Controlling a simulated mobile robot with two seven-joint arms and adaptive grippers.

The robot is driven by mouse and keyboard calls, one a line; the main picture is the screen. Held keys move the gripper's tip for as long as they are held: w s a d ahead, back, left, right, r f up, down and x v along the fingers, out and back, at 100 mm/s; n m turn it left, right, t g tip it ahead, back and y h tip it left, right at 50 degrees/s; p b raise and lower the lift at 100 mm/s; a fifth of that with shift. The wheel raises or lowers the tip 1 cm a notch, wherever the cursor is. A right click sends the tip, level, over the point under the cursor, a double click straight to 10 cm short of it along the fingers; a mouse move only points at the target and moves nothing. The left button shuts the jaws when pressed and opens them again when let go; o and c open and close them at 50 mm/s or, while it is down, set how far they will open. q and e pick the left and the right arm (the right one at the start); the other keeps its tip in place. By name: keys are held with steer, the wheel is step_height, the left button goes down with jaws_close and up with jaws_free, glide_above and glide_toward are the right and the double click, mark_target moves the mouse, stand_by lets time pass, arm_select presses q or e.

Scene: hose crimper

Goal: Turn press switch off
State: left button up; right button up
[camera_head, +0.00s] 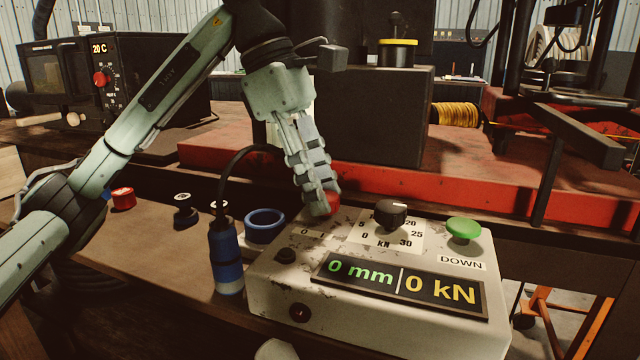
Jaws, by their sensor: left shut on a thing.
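The pale control box (400,330) stands on the bench, with a display (400,284) reading 0 mm and 0 kN. A red switch knob (331,203) sits at its back left corner, behind a small label with a 0. My left gripper (321,203) points down at this knob from above, its fingers shut on it and hiding much of it. How far the knob is turned cannot be seen. A black dial (390,215) marked in kN and a green button (464,229) by a DOWN label are to the right.
A blue connector (226,260) with a black cable and a blue ring (265,226) stand left of the box. A red press base (420,182) runs behind it. A black oven-like unit (100,85) stands at the back left.

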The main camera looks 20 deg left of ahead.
arm_select(q)
steer(key=shift+n+t, duration=0.4)
steer(key=shift+n, duration=0.5)
steer(key=n+t, duration=0.1)
steer(key=n, duration=0.1)
steer(key=n+t+y+b, duration=0.1)
steer(key=n, duration=0.2)
steer(key=shift+s+d, duration=0.1)
steer(key=shift+s, duration=0.1)
steer(key=shift+n+t, duration=0.3)
steer(key=shift+n, duration=0.8)
steer(key=n+y, duration=0.1)
steer(key=n, duration=0.1)
steer(key=shift+s+d+n+t+b, duration=0.1)
steer(key=shift+n+t+b, duration=0.2)
steer(key=shift+n, duration=0.1)
steer(key=n+y, duration=0.1)
steer(key=n, duration=0.2)
steer(key=shift+y, duration=0.3)
steer(key=shift+d+n+t+y, duration=0.1)
steer(key=shift+n+t+y, duration=0.2)
steer(key=shift+n, duration=0.9)
arm_select(e)
steer(key=v, duration=0.4)
steer(key=shift+w+d+r, duration=0.25)
steer(key=shift+d+r, duration=0.05)
steer(key=shift+r, duration=0.15)
steer(key=shift+f, duration=0.1)
